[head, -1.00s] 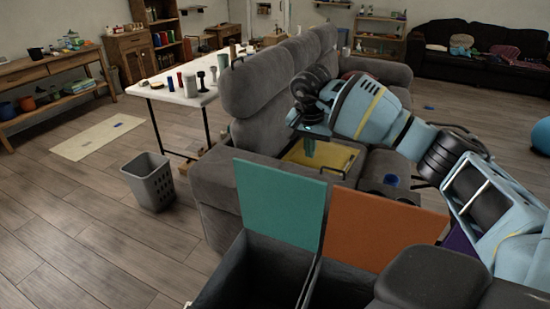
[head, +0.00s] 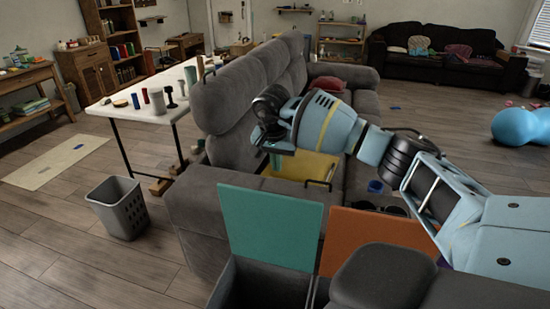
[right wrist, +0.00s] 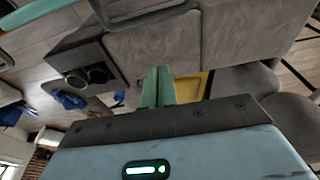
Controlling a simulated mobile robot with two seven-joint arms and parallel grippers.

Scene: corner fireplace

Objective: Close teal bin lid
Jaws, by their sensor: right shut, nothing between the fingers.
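The teal bin lid (head: 270,228) stands raised and upright at the back of an open dark bin (head: 262,290) in the lower middle of the head view. An orange lid (head: 372,230) stands raised beside it on the right. My right gripper (head: 274,162) is beyond and above the teal lid, apart from it in the picture, over the grey sofa. Its teal fingers (right wrist: 157,86) are together and empty in the right wrist view. My left gripper is out of view.
The grey sofa (head: 215,195) stands right behind the bins, with a yellow tray (head: 318,167) on it. A grey basket (head: 118,208) stands on the floor at left. A white table (head: 135,112) with several items is behind it. Floor at lower left is clear.

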